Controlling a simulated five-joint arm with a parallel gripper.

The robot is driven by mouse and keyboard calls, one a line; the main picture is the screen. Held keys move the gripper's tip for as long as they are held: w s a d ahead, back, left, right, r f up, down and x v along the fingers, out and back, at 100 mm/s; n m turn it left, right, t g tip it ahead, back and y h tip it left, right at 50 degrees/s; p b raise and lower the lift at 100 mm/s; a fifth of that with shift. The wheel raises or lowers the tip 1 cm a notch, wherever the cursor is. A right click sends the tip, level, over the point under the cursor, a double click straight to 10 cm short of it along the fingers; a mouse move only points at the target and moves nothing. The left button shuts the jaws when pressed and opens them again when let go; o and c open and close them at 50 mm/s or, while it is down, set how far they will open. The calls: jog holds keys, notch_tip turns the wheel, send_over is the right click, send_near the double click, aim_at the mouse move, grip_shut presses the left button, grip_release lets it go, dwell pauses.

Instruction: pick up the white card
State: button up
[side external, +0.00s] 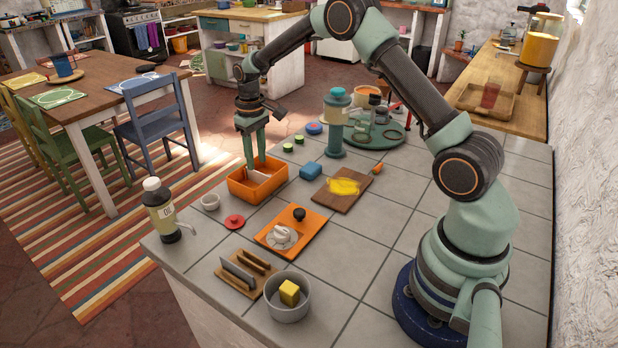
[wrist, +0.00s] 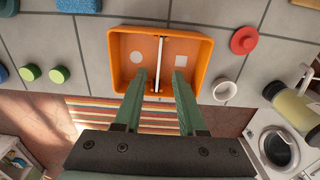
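The orange tray (side external: 240,190) stands at the counter's left part, and it also shows in the wrist view (wrist: 206,50). A thin white upright piece (wrist: 158,55) crosses its middle, seen edge-on from above; I cannot tell whether it is the white card or a partition. A pale patch (wrist: 136,57) and a white square patch (wrist: 194,74) lie flat on the tray floor, one on each side. My gripper (side external: 256,164) points down at the tray. In the wrist view my gripper (wrist: 160,78) is open, with its fingers apart on either side of the thin white piece.
A small white cup (side external: 210,201), red disc (side external: 235,222), blue block (side external: 311,171) and green discs lie near the tray. An orange board (side external: 287,246), a slotted wooden rack (side external: 236,283) and a grey pot (side external: 287,309) stand nearer.

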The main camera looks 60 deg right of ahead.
aim_at(259, 173)
jog(key=shift+s+d+f, duration=0.1)
jog(key=shift+s+f, duration=0.05)
jog(key=shift+f, duration=2.6)
jog(key=shift+c, duration=0.3)
grip_shut()
